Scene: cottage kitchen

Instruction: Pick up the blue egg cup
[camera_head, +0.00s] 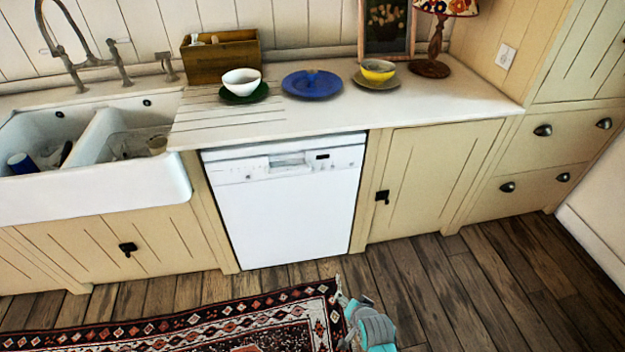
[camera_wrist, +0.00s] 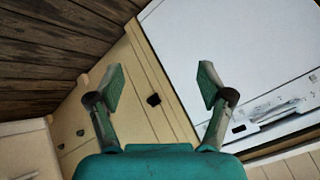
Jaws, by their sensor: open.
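A small blue thing (camera_head: 311,75), likely the blue egg cup, stands on a blue plate (camera_head: 325,92) on the counter; it is too small to make out clearly. My gripper (camera_wrist: 161,78) is open and empty in the wrist view, its two fingers spread wide. Beyond them are the cupboard front and the white dishwasher, so the gripper is away from the plate and the egg cup. The egg cup does not show in the wrist view. In the head view, a teal and grey part of my arm shows low, over the floor by the rug.
On the counter (camera_head: 450,104), a white bowl (camera_head: 241,76) on a green plate is left of the blue plate. A yellow bowl (camera_head: 377,70) on a saucer and a lamp (camera_head: 432,62) are right. A wooden box (camera_head: 215,62) and picture frame (camera_head: 386,28) stand behind.

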